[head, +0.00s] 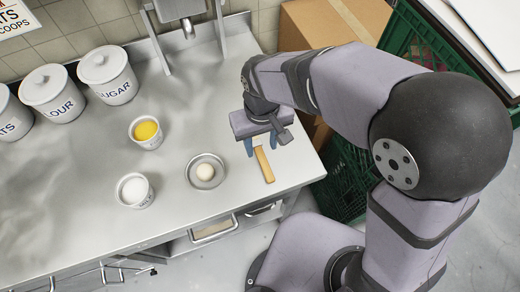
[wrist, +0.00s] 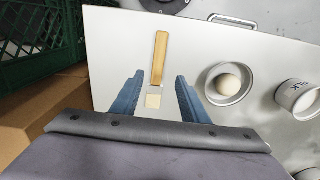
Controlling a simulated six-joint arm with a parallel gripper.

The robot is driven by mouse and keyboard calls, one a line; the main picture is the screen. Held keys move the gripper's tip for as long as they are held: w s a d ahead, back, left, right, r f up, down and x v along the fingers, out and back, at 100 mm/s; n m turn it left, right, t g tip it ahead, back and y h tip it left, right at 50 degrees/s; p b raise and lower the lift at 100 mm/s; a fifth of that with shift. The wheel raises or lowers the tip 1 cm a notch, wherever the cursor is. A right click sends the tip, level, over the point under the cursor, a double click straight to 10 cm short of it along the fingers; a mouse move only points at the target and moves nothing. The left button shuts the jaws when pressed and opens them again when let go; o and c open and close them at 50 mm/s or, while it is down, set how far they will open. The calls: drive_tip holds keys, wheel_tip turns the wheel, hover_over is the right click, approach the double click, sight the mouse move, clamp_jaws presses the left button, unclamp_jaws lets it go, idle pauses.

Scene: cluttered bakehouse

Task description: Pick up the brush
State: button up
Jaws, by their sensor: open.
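The brush (head: 265,165) lies on the steel counter near its right end, with a tan wooden handle and a pale bristle end. In the wrist view the brush (wrist: 160,60) has its handle pointing away from my gripper, and its pale bristles (wrist: 153,101) lie between the blue fingers. My gripper (head: 264,146) is open above the bristle end of the brush. In the wrist view my gripper (wrist: 158,85) has one finger on each side of the brush, apart from it. The brush's far end is partly hidden by my gripper in the head view.
A metal dish (head: 192,179) with a pale dough ball (head: 205,172) stands left of the brush. A cup of yellow filling (head: 146,132) and a milk cup (head: 134,190) stand further left. Canisters (head: 107,75) line the back. Green crates (head: 345,178) and a cardboard box (head: 320,25) stand beyond the counter's right edge.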

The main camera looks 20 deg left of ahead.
sight(262, 158)
drive_tip(key=shift+s+a, duration=0.1)
drive_tip(key=shift+s, duration=0.05)
drive_tip(key=shift+f+p, duration=0.3)
drive_tip(key=shift+f, duration=0.7)
drive_tip(key=shift+w+f+p, duration=0.25)
drive_tip(key=shift+f+p, duration=0.25)
drive_tip(key=shift+f, duration=0.35)
drive_tip(key=shift+w+f+p, duration=0.2)
drive_tip(key=shift+f+p, duration=0.3)
drive_tip(key=shift+f, duration=1.25)
drive_tip(key=c, duration=1)
